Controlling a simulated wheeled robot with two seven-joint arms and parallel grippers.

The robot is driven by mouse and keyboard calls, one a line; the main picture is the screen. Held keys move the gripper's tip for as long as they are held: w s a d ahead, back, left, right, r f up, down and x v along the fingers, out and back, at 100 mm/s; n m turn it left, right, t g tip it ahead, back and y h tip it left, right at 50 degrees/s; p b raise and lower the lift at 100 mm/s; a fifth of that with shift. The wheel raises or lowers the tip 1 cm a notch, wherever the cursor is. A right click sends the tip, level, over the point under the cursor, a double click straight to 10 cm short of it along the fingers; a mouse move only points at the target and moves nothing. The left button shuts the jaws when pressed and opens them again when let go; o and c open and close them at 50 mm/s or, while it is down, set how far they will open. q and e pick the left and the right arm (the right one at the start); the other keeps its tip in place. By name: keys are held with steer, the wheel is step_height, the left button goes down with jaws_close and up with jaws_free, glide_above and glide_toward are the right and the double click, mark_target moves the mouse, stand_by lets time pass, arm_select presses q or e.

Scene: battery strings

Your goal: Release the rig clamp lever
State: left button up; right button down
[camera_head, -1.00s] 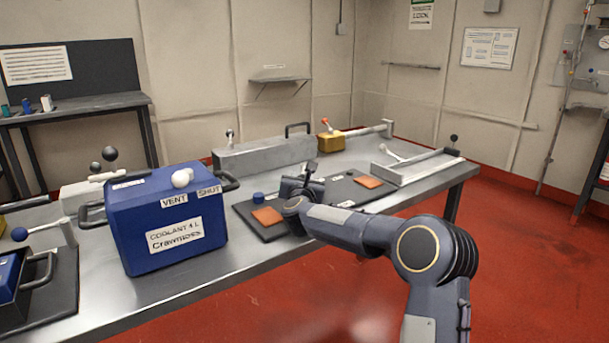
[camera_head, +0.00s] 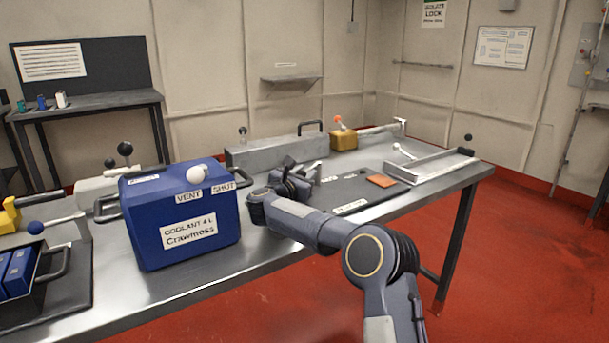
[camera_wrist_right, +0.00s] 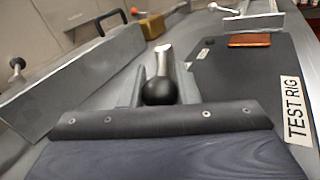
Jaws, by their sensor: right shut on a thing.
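The test rig is a dark mat (camera_head: 366,194) on the steel bench. It also shows in the right wrist view (camera_wrist_right: 232,75), with its TEST RIG label. A silver lever (camera_wrist_right: 165,58) with a black ball knob (camera_wrist_right: 160,92) stands at the mat's edge in that view. My right gripper (camera_head: 285,180) is over the left part of the mat and hides it. In the wrist view its jaws (camera_wrist_right: 162,90) are shut around the knob. A short silver rod (camera_head: 313,172) shows beside the gripper in the head view. My left gripper is not in view.
A blue coolant box (camera_head: 180,222) stands left of my right gripper. A long grey block (camera_head: 270,152) lies behind it. A yellow block (camera_head: 343,140) and a grey tray (camera_head: 432,168) are farther right. An orange pad (camera_head: 381,181) lies on the mat.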

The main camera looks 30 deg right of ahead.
steer(key=c, duration=1.1)
jaws_free()
